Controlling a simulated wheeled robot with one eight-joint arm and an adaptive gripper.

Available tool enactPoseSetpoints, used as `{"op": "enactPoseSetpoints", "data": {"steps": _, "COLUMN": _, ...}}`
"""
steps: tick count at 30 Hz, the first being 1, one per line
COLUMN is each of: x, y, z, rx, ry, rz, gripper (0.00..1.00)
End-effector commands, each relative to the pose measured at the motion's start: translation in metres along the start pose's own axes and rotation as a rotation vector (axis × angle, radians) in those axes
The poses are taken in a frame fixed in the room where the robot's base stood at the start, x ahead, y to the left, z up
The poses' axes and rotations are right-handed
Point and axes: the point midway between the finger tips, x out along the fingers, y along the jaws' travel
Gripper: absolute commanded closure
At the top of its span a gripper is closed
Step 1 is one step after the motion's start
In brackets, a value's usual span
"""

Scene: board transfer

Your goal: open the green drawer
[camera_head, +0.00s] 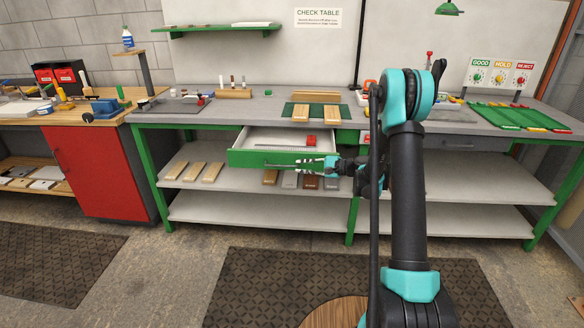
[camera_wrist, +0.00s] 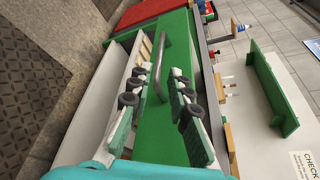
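The green drawer (camera_head: 250,158) under the middle bench is pulled partway out, and its light inside shows. A small red item (camera_head: 311,141) lies inside it. Its green front fills the middle of the wrist view (camera_wrist: 179,62). The grey bar handle (camera_wrist: 160,72) runs along that front. My gripper (camera_head: 312,165) is at the right part of the drawer front. In the wrist view my gripper (camera_wrist: 157,100) is open, with one finger on each side of the handle and gaps visible between them. Contact at the handle's near end cannot be told.
A green mat (camera_head: 289,109) with wooden boards is on the bench (camera_head: 240,110) above. Several boards lie on the shelf (camera_head: 240,180) below the drawer. A red cabinet (camera_head: 85,170) stands to the left.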

Motion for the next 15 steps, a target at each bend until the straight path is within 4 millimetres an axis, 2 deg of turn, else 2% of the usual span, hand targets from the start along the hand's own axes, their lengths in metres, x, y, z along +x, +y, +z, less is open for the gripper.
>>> {"op": "enactPoseSetpoints", "data": {"steps": 3, "x": -0.014, "y": 0.000, "z": -0.001, "rx": 0.000, "ry": 0.002, "rz": -0.001, "gripper": 0.81}}
{"op": "enactPoseSetpoints", "data": {"steps": 6, "x": -0.020, "y": 0.000, "z": 0.000, "rx": -0.001, "ry": 0.000, "rz": 0.000, "gripper": 0.81}}
{"op": "enactPoseSetpoints", "data": {"steps": 15, "x": -0.022, "y": 0.000, "z": 0.000, "rx": -0.001, "ry": 0.000, "rz": 0.000, "gripper": 0.81}}
